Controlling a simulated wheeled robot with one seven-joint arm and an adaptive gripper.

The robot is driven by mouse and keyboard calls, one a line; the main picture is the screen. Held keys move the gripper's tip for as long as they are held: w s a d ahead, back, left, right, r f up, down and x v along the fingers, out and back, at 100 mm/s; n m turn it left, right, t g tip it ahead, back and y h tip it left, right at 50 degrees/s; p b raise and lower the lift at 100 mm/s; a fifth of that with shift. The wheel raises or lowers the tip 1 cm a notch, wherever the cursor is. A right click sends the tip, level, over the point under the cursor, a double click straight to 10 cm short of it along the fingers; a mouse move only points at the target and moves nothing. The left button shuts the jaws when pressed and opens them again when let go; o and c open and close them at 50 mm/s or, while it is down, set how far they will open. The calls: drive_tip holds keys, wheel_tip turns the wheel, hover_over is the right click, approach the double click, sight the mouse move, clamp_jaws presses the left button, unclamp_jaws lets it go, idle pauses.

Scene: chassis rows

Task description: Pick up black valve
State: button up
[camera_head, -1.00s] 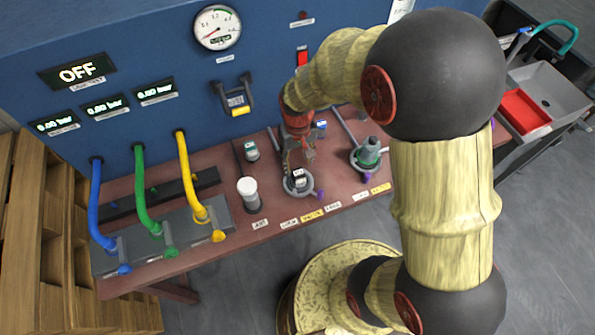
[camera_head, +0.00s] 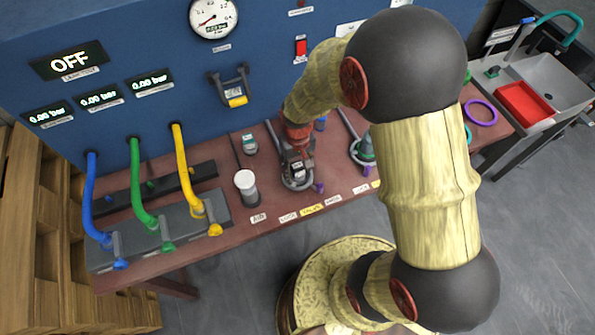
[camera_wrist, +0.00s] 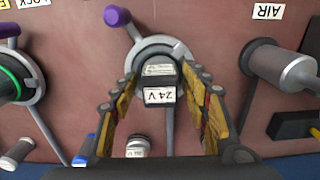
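The black valve (camera_wrist: 160,94) has a white label reading "24 V" and sits in a round grey ring holder (camera_wrist: 180,48) in the wrist view. In the head view, the black valve (camera_head: 297,168) is partly hidden by my gripper. My gripper (camera_wrist: 158,82) is open, with one finger on each side of the valve. Small gaps seem to show between the fingers and the valve, but contact cannot be made out for certain. In the head view, my gripper (camera_head: 297,156) is right above the holder on the red-brown bench.
A white-capped cylinder (camera_head: 246,186) stands left of the holder. A green-topped part in another ring (camera_head: 363,150) is to the right, partly behind my arm. Blue, green and yellow hoses (camera_head: 187,172) are at the left. A blue panel (camera_head: 130,35) rises behind.

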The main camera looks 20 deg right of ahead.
clamp_jaws()
idle(0.5)
